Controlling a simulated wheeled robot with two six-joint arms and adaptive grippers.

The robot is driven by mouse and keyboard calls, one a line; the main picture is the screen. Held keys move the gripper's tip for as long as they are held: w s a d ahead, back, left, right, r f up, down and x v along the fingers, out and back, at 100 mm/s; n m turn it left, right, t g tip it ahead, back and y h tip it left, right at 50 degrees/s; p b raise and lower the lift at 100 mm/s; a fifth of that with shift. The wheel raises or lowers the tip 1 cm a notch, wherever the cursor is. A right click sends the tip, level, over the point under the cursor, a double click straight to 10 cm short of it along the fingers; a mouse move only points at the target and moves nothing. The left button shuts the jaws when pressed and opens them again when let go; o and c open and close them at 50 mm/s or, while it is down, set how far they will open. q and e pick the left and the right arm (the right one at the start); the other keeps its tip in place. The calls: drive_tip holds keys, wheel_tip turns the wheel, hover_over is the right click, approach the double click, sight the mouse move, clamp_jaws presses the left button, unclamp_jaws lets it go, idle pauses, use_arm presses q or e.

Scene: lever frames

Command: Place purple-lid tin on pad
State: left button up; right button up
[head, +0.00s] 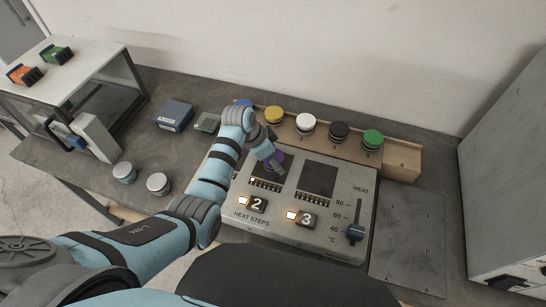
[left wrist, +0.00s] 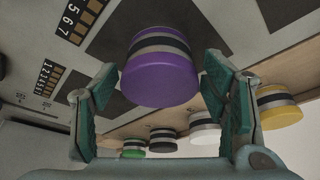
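The purple-lid tin (left wrist: 160,75) stands on a dark pad (left wrist: 112,42) of the heat device, as the left wrist view shows. In the head view only a bit of its purple (head: 279,157) shows beside my left gripper (head: 274,163). My left gripper (left wrist: 165,90) is open, with one finger on each side of the tin and gaps to both. The device (head: 300,237) has a second dark pad (head: 318,179) on the right, which is bare. The left pad is partly hidden by my arm. My right gripper is in neither view.
A wooden rack (head: 402,164) behind the device holds several tins, with yellow (head: 274,115), white (head: 305,124), black (head: 338,131) and green (head: 372,139) lids. Two grey-lid tins (head: 158,184), a blue box (head: 174,116) and a glass-sided case stand left.

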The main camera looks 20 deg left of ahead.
use_arm(q)
drive_tip(key=shift+r, duration=0.3)
drive_tip(key=p+v, duration=0.2)
drive_tip(key=v, duration=1)
drive_tip(key=shift+s+f, duration=0.1)
drive_tip(key=shift+f, duration=0.05)
